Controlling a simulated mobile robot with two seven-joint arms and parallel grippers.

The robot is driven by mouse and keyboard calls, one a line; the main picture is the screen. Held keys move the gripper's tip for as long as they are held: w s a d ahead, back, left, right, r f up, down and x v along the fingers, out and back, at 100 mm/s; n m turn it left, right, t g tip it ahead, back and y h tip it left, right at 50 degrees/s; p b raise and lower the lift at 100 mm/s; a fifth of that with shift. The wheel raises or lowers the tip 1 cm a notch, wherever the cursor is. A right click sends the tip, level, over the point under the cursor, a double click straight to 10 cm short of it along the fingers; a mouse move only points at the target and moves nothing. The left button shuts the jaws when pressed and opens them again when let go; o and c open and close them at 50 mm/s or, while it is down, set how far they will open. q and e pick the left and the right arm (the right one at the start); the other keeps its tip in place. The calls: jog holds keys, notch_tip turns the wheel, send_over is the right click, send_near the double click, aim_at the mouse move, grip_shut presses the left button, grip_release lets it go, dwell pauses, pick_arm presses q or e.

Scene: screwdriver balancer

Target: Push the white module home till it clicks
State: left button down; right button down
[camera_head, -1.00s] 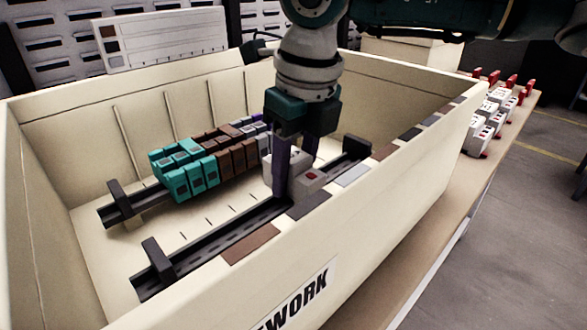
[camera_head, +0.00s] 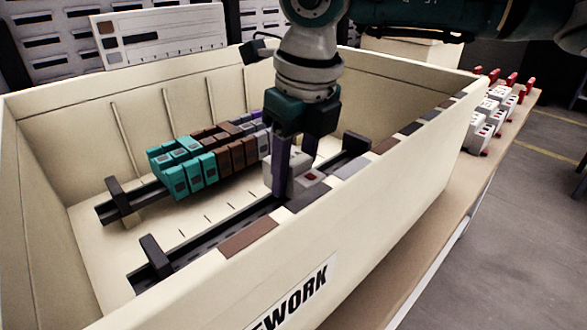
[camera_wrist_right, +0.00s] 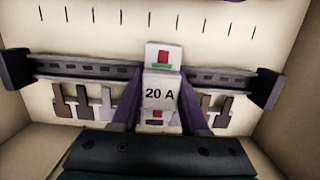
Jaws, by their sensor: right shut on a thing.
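The white module (camera_head: 311,179), marked "20 A" in the right wrist view (camera_wrist_right: 160,95), has a red part at each end. My right gripper (camera_head: 295,175) is shut on it, with a purple finger on each side. The module is at the front black rail (camera_head: 210,243); in the wrist view it lies across the rail (camera_wrist_right: 85,70). I cannot tell whether it is fully seated. My left gripper is not in view.
The rail sits inside a cream box (camera_head: 415,170) with high walls. A back rail (camera_head: 150,195) carries teal modules (camera_head: 182,170), brown modules (camera_head: 230,150) and some grey ones. Several white modules (camera_head: 487,115) stand on the bench to the right, outside the box.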

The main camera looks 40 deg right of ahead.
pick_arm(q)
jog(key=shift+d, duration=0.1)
pick_arm(e)
jog(key=shift+c, duration=1.6)
grip_release()
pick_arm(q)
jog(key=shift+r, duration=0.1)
pick_arm(e)
jog(key=shift+s+a+r, duration=0.1)
jog(key=shift+r, duration=0.25)
pick_arm(q)
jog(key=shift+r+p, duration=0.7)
jog(key=shift+p, duration=0.1)
pick_arm(e)
notch_tip(320, 180, up, 11)
jog(key=s, duration=0.1)
jog(key=shift+s+d, duration=0.25)
jog(key=shift+s, duration=0.1)
jog(key=shift+r, duration=0.1)
